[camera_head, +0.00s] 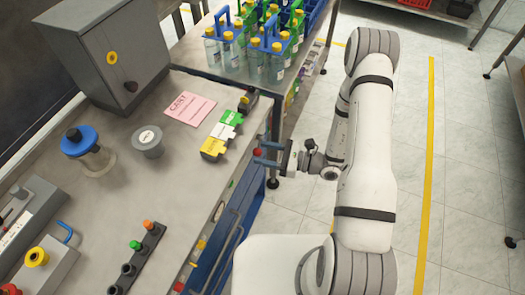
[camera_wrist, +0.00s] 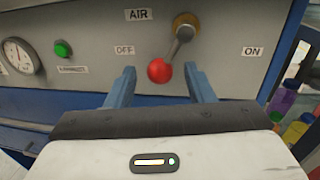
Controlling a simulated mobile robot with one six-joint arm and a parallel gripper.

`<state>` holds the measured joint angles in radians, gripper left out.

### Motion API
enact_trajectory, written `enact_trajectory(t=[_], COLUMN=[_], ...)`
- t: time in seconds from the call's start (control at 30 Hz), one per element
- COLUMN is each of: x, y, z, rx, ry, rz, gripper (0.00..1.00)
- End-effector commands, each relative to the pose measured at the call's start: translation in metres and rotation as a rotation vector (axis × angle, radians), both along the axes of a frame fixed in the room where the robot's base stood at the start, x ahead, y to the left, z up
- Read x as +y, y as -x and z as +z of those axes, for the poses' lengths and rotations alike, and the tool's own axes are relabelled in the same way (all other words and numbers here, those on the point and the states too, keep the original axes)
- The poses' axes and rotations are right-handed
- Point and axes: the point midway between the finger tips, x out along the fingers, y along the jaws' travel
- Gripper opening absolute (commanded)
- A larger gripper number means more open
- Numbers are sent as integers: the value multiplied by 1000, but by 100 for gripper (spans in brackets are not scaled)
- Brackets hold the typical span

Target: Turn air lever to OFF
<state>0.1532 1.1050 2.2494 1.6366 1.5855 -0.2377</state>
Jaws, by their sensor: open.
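The air lever in the wrist view has a brass pivot (camera_wrist: 186,22), a grey arm and a red ball knob (camera_wrist: 159,70). It hangs down and slightly left, between the OFF label (camera_wrist: 124,50) and the ON label (camera_wrist: 252,51). My gripper (camera_wrist: 160,68) is open, with one blue finger on each side of the red ball as seen from the wrist. No contact is visible, and I cannot tell how deep the ball sits between the fingers. In the head view my gripper (camera_head: 267,154) is at the bench's front side, close to the red ball (camera_head: 257,152).
The panel also carries a green button (camera_wrist: 63,48) and a gauge (camera_wrist: 20,55). Above, the workbench (camera_head: 190,155) holds a pink card (camera_head: 190,109) and coloured blocks (camera_head: 221,135) near the edge. Bottles in carriers (camera_head: 228,40) stand on a table behind.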

Motion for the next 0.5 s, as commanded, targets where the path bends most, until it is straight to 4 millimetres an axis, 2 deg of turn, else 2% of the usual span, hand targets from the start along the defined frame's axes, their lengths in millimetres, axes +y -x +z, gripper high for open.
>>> enact_trajectory(t=[0.13,0.4,0.5], x=[8,10,9], y=[-2,-2,-2], z=[0,0,0], rx=[0,-1,-1], ry=[0,0,0], rz=[1,0,0], gripper=[48,48,41])
